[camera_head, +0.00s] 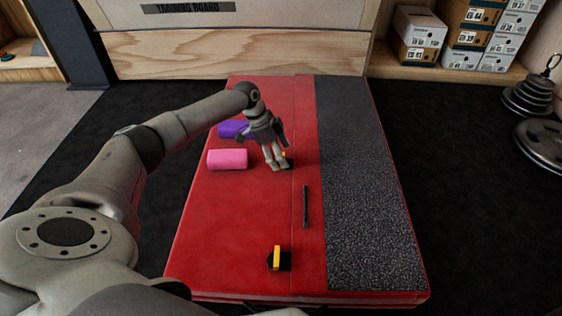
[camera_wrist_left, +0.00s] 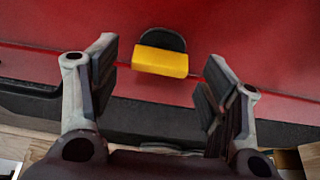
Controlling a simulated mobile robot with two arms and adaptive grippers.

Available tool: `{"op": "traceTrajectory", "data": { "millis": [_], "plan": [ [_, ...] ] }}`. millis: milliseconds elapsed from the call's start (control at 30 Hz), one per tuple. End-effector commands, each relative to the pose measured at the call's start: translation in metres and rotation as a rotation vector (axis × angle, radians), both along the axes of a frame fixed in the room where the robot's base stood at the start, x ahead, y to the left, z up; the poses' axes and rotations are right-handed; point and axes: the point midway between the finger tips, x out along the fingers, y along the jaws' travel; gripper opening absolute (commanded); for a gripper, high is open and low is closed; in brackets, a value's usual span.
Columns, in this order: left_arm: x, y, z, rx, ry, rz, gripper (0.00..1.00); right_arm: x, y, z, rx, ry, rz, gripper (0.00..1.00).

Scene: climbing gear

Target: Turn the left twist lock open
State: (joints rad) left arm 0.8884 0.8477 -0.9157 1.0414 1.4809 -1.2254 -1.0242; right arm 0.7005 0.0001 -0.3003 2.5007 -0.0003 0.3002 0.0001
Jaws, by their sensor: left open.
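Two twist locks with yellow levers on black bases sit on the red mat (camera_head: 230,240). The far twist lock (camera_head: 288,154) is partly hidden behind my left gripper (camera_head: 277,166) in the head view. In the left wrist view a yellow lever (camera_wrist_left: 161,62) lies crosswise in front of its rounded black base (camera_wrist_left: 163,39). My left gripper (camera_wrist_left: 160,75) is open and empty, with one finger on each side of the lever in that view. I see no clear contact. The near twist lock (camera_head: 276,258) stands apart, close to the front edge. My right gripper is not in view.
A pink block (camera_head: 227,159) and a purple block (camera_head: 232,129) lie left of the gripper. A thin black bar (camera_head: 305,206) lies between the locks. A dark grey textured strip (camera_head: 370,220) covers the right side. Boxes (camera_head: 419,34) and weight plates (camera_head: 540,140) stand beyond.

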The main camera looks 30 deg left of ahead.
Motion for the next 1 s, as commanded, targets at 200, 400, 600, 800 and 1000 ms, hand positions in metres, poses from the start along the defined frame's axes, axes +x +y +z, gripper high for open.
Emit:
{"op": "traceTrajectory", "data": {
  "millis": [200,400,600,800,1000],
  "plan": [
    [0.0025,-0.0043,-0.011,-0.001,-0.001,-0.001,0.7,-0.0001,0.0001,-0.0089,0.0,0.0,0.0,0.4],
    [0.0026,-0.0045,-0.0107,-0.001,-0.001,0.0,0.7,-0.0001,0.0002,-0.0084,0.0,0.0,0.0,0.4],
    [0.0025,-0.0043,-0.0107,0.0,0.0,0.0,0.53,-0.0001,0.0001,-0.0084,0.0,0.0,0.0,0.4],
    [0.0025,-0.0042,-0.0108,0.0,0.0,0.0,0.27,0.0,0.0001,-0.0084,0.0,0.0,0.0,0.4],
    [0.0024,-0.0043,-0.0096,0.0,0.0,0.004,0.24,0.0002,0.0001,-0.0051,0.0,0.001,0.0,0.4]
  ]
}}
